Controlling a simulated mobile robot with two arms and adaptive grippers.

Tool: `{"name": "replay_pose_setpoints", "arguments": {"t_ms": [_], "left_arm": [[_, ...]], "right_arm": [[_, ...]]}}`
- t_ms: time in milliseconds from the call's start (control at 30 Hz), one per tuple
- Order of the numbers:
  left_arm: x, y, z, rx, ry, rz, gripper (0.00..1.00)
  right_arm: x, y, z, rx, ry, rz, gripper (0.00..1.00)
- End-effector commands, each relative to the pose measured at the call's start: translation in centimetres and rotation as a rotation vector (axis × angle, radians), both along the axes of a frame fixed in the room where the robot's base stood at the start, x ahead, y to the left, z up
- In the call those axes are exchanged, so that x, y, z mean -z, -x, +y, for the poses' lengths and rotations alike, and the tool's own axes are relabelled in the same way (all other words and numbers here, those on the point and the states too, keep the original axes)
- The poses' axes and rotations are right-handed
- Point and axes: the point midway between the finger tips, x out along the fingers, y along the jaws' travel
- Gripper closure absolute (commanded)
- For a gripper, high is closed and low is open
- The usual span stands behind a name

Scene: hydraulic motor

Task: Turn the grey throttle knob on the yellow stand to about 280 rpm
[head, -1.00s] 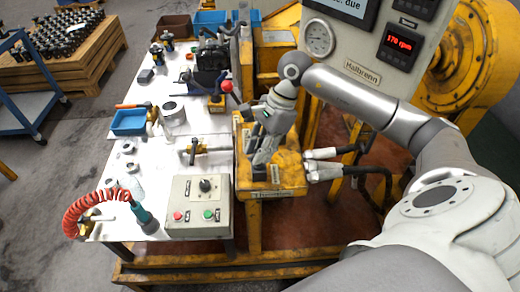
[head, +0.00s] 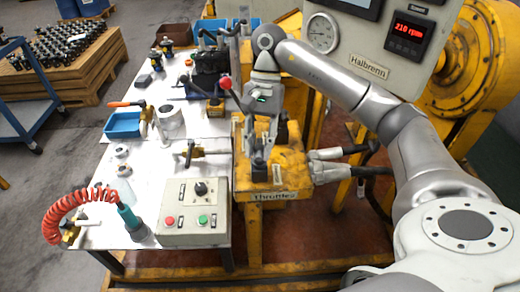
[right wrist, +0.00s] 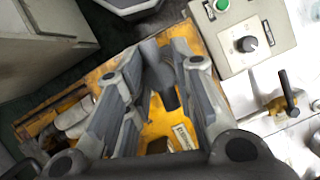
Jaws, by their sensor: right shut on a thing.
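The yellow stand (head: 288,183) carries a label reading "Throttle" on its front edge. My right gripper (head: 262,155) points down over the top of the stand, its fingers closed on the grey throttle knob (head: 259,173). The fingers hide most of the knob. In the right wrist view, the grey fingers converge on the knob above the yellow stand (right wrist: 158,128). The red display (head: 407,30) on the panel reads 210 rpm. My left gripper is not in view.
A grey control box (head: 193,222) with a black knob and red and green buttons stands left of the stand. A white table (head: 150,185) holds a blue tray (head: 122,124) and metal parts. Hose fittings (head: 328,165) project at the stand's right side.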

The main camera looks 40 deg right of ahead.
Motion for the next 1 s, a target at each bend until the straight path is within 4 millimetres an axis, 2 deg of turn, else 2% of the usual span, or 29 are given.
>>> {"name": "replay_pose_setpoints", "arguments": {"t_ms": [500, 733, 1000], "left_arm": [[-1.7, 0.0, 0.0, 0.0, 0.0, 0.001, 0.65], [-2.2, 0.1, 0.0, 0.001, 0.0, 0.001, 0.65], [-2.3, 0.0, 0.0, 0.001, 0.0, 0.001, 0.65]], "right_arm": [[-0.4, -0.2, 0.1, -0.439, 0.0, -0.005, 1.0], [-0.3, -0.2, 0.2, -0.555, 0.0, -0.006, 1.0], [-0.3, -0.2, 0.2, -0.612, 0.001, -0.006, 1.0]]}}
